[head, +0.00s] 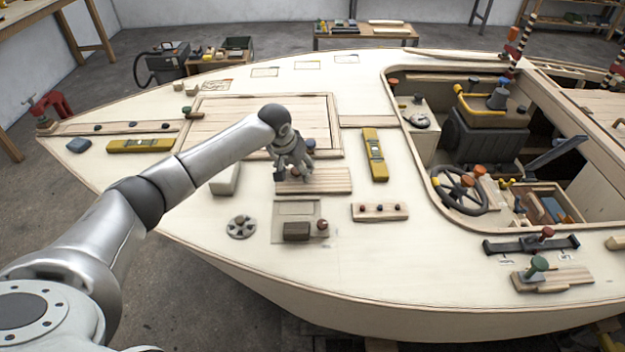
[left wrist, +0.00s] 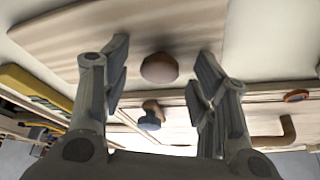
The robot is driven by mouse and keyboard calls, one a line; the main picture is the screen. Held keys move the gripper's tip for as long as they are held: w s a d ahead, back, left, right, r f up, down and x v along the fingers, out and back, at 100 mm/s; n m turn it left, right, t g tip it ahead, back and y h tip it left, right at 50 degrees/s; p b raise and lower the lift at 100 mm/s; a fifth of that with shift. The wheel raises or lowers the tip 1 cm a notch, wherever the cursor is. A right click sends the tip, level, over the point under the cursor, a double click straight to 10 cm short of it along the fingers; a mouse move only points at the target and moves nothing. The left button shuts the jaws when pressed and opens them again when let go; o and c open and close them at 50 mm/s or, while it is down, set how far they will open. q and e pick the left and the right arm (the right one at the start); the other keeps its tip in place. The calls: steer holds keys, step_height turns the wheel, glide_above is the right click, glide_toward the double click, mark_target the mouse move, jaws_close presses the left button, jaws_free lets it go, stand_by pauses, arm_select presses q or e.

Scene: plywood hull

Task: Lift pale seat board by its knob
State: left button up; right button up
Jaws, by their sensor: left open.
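The pale seat board (head: 330,182) lies flat on the plywood deck, just under and in front of my left gripper (head: 293,173). In the left wrist view the board (left wrist: 110,35) fills the top, with a round brown knob (left wrist: 160,68) on it. The fingers of the left gripper are open, one on each side of the knob, with gaps on both sides. The gripper hides the knob in the head view. Whether the fingertips are level with the knob I cannot tell. My right gripper is in neither view.
A slatted hatch (head: 240,110) lies behind the board, with a blue-and-brown knob (left wrist: 152,115) close to the gripper. A yellow level (head: 375,155) lies to the right. A strip with small knobs (head: 380,212) and a dark block (head: 296,231) lie in front. The cockpit opening is farther right.

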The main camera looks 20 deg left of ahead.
arm_select(q)
steer(key=c, duration=1.2)
jaws_close()
steer(key=shift+r, duration=0.2)
